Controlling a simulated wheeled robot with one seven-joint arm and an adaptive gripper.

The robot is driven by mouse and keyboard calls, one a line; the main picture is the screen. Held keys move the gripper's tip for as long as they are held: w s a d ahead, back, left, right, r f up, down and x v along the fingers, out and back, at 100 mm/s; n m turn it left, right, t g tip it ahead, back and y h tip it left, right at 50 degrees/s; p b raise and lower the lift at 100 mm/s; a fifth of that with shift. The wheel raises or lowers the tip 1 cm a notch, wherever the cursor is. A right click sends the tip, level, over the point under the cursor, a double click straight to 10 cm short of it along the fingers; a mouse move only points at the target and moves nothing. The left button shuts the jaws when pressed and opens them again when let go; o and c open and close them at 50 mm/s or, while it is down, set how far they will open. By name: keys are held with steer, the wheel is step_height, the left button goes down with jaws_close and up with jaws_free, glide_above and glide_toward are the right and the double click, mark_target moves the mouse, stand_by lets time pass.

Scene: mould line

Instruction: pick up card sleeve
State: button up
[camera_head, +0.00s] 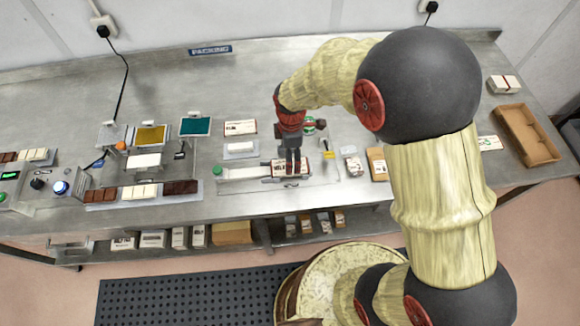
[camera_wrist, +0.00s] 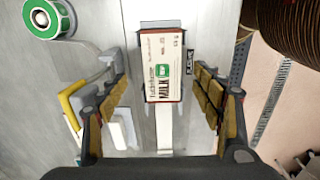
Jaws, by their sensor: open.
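The card sleeve (camera_wrist: 163,60) is a white box-like sleeve with a brown edge, a green patch and the word MILK. In the wrist view it lies on a narrow pale strip of a fixture, between and beyond my fingertips. My gripper (camera_wrist: 162,88) is open, with one finger on each side and a gap to the sleeve on both sides. In the head view my gripper (camera_head: 293,168) points down over the sleeve (camera_head: 279,166) on the bench fixture and hides part of it. Whether the fingers reach down to its level I cannot tell.
A similar printed card (camera_head: 240,127) lies behind the fixture. Chocolate bars (camera_head: 140,191) lie left, an open brown tray (camera_head: 527,135) right.

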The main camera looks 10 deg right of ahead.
step_height(320, 180, down, 5)
steer(key=shift+s+a+f, duration=0.1)
steer(key=shift+s+a, duration=0.05)
steer(key=c, duration=1.2)
